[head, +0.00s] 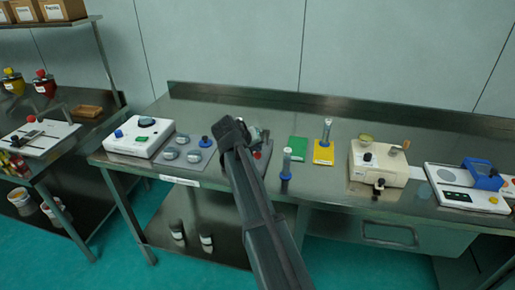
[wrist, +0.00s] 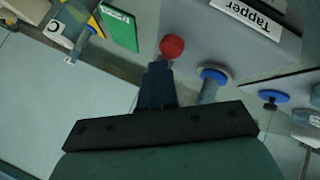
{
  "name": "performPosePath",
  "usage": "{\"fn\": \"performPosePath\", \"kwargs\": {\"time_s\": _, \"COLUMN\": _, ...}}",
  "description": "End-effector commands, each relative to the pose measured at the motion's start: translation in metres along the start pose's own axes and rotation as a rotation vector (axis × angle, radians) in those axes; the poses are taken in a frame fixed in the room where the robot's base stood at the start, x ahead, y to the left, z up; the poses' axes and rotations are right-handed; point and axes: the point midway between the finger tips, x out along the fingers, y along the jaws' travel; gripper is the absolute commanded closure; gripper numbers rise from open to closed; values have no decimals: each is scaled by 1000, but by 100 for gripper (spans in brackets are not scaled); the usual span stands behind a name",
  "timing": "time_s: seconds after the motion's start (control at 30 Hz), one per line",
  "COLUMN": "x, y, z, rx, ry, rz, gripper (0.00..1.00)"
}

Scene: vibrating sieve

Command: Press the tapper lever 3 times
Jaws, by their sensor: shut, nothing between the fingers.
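The tapper (wrist: 222,42) is a grey box with a white "Tapper" label, seen upside down at the top of the wrist view. Its lever ends in a red ball knob (wrist: 172,46). In the head view the red knob (head: 257,155) shows just right of my arm, and much of the tapper is hidden behind the arm. My gripper (wrist: 158,67) is shut and empty, with its dark fingertips right beside the red knob in the wrist view. I cannot tell whether they touch it.
A blue-topped post (wrist: 214,73) stands close to my fingers. On the bench are a plate with round pans (head: 172,154), a white device (head: 140,138), green (head: 298,149) and yellow (head: 323,152) mats, clear tubes (head: 287,163) and a cream machine (head: 378,162).

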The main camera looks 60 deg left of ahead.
Motion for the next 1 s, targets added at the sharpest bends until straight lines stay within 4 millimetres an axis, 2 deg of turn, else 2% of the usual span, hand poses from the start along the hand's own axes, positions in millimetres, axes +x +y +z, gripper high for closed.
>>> {"fn": "performPosePath", "kwargs": {"time_s": 1.0, "x": -23, "y": 16, "z": -16, "rx": 0, "ry": -1, "rz": -1, "gripper": 100}}
